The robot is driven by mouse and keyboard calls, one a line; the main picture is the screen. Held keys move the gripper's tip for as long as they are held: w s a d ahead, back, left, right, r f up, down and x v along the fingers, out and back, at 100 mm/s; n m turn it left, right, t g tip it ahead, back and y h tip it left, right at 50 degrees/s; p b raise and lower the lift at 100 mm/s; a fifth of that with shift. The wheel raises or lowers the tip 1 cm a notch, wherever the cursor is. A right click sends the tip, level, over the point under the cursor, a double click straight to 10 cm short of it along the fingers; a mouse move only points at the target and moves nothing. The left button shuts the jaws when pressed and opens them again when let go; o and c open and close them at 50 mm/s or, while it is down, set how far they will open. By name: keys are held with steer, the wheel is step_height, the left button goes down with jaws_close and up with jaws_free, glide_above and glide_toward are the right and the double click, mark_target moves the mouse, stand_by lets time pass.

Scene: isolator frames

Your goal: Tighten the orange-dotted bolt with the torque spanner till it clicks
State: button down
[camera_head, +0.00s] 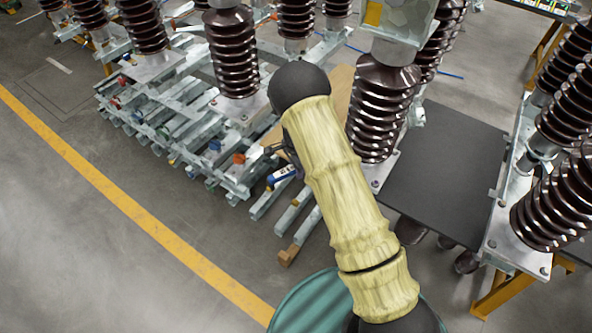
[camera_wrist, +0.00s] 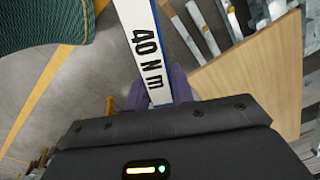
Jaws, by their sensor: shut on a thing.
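The torque spanner (camera_wrist: 143,45) shows in the wrist view as a long bar with a white face, blue edges and the print "40 N m". My gripper (camera_wrist: 160,92) is shut on the spanner, with its fingers partly hidden behind the bar. In the head view, a short blue and white part of the spanner (camera_head: 281,176) shows beside my gripper (camera_head: 284,152), left of my forearm. The rest of the spanner is hidden or out of view. I cannot make out the orange-dotted bolt in either view.
Stacked grey steel frames (camera_head: 180,120) with brown ribbed insulators (camera_head: 232,52) stand at the left and behind. A wooden board (camera_wrist: 255,70) lies close to my gripper. A dark tabletop (camera_head: 445,165) is at the right. The floor beyond the yellow line (camera_head: 130,202) is clear.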

steer(key=shift+s+r+p, duration=0.1)
steer(key=shift+r+p, duration=1.5)
steer(key=shift+r, duration=0.95)
steer(key=shift+f, duration=0.15)
